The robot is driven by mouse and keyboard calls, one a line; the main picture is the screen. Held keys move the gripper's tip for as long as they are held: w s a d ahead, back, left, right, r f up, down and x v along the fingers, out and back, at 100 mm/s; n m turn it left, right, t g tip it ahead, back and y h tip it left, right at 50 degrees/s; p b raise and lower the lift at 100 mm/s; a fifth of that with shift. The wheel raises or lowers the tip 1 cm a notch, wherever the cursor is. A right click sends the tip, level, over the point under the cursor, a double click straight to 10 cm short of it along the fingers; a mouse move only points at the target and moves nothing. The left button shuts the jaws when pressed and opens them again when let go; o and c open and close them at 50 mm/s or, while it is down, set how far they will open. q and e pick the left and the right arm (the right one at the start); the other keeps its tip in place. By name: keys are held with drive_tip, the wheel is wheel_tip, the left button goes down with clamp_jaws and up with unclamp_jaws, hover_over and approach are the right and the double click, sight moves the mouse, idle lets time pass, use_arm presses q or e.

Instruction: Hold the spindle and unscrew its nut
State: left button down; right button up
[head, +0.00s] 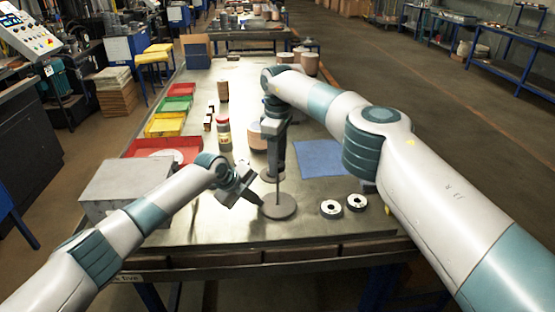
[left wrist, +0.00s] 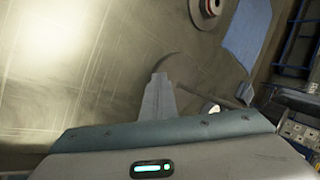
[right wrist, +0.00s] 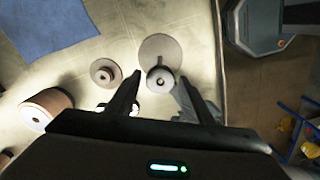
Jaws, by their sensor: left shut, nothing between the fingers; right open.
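The spindle (head: 278,180) is a thin upright rod on a round grey base disc (head: 279,207) near the table's front. In the right wrist view its top end, a small round piece with a bright centre that looks like the nut (right wrist: 161,82), shows over the disc. My right gripper (head: 275,127) hangs above the spindle from the right. Its open fingers (right wrist: 158,80) lie on either side of the top, apart from it. My left gripper (head: 258,199) is shut and empty, low beside the rod on its left. Its fingertips (left wrist: 159,80) point at the base disc (left wrist: 185,70).
A dark post on a small round base (right wrist: 106,72) stands just behind the spindle. Two ring-shaped discs (head: 331,208) (head: 356,202) lie to the right, and a blue cloth (head: 320,160) behind them. A grey box (head: 125,185) and coloured bins (head: 165,125) occupy the left side.

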drive_tip(key=m, duration=0.4)
idle(0.6)
drive_tip(key=c, duration=0.8)
drive_tip(key=shift+o, duration=0.2)
